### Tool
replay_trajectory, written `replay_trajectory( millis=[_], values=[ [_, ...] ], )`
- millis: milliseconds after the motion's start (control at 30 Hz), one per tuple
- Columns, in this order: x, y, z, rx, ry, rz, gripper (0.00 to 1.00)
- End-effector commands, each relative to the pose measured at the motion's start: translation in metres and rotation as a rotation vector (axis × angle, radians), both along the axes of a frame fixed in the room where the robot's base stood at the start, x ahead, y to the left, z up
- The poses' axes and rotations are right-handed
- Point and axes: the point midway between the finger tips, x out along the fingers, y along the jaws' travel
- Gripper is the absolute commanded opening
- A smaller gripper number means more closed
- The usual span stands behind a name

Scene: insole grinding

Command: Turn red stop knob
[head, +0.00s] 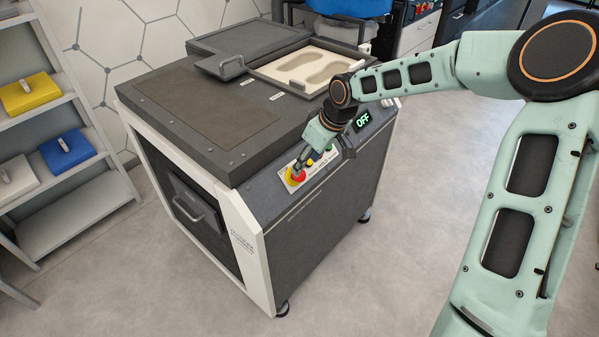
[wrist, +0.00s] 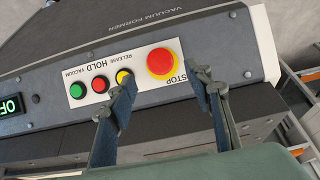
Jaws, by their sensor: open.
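The red stop knob (wrist: 161,62) sits on a yellow ring on the white control panel, beside the word STOP. In the head view the red knob (head: 296,175) is at the near end of the panel, at my gripper's fingertips. My gripper (head: 302,168) is open and empty. In the wrist view my gripper (wrist: 162,80) has one finger left of the knob and one right of it. The fingertips are just short of the knob in the picture; I cannot tell whether they touch it.
A display (head: 362,120) reads OFF. The vacuum former's dark top (head: 205,105) lies behind the panel. A shelf (head: 75,185) stands at left. Floor at right is clear.

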Motion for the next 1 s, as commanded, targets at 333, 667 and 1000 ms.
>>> replay_trajectory(
  millis=[333,667,1000],
  values=[
    [0.012,0.017,-0.050,0.000,0.000,0.001,0.46],
    [0.014,0.018,-0.055,-0.001,-0.001,0.001,0.46],
    [0.014,0.018,-0.055,-0.001,-0.001,0.001,0.16]
  ],
)
